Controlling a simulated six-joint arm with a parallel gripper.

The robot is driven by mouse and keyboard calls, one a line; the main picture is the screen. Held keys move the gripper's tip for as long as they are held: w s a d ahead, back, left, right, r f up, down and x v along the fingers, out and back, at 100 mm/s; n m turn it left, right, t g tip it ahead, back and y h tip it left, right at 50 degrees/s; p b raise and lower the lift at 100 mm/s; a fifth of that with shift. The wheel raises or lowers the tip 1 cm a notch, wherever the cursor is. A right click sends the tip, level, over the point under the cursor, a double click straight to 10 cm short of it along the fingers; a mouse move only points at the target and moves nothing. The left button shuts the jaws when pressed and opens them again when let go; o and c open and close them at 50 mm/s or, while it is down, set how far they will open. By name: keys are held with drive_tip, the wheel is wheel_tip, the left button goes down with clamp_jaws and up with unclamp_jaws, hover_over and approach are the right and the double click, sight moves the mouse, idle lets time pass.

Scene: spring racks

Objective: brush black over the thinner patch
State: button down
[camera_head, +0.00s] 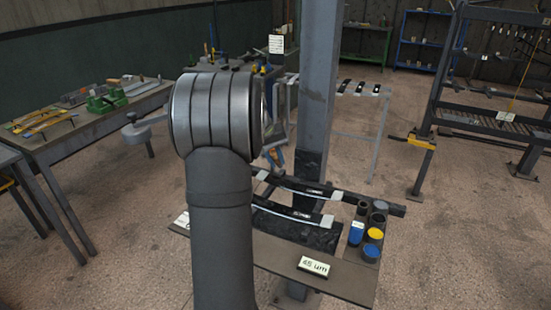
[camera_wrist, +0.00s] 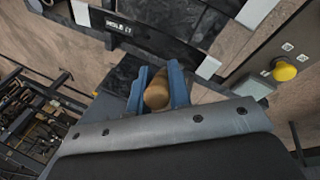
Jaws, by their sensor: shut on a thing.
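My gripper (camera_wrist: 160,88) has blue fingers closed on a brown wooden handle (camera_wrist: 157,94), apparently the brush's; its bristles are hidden. In the head view my arm hides the gripper. Two dark curved leaf springs lie on the bench, the rear one (camera_head: 300,187) and the front one (camera_head: 290,212), each with pale ends. In the wrist view a labelled black spring (camera_wrist: 150,38) lies beyond the fingers. I cannot make out a thinner patch on either spring. Several small pots stand right of the springs, including a dark one (camera_head: 379,206).
A small display (camera_head: 313,265) reading "45 um" sits on the bench's front edge. A grey post (camera_head: 320,80) rises behind the springs. A tool bench (camera_head: 90,120) stands left, a dark rack (camera_head: 490,100) right.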

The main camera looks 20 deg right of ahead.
drive_tip(key=shift+w+d+f, duration=0.45)
drive_tip(key=shift+f, duration=0.8)
drive_tip(key=shift+w+d+f, duration=0.45)
drive_tip(key=shift+f, duration=0.75)
drive_tip(key=shift+w+d+f, duration=0.45)
drive_tip(key=shift+f, duration=0.8)
drive_tip(key=shift+w+a, duration=0.45)
drive_tip(key=shift+w, duration=0.1)
wheel_tip(320, 180, up, 8)
drive_tip(key=s+a, duration=0.2)
drive_tip(key=shift+s+a, duration=0.4)
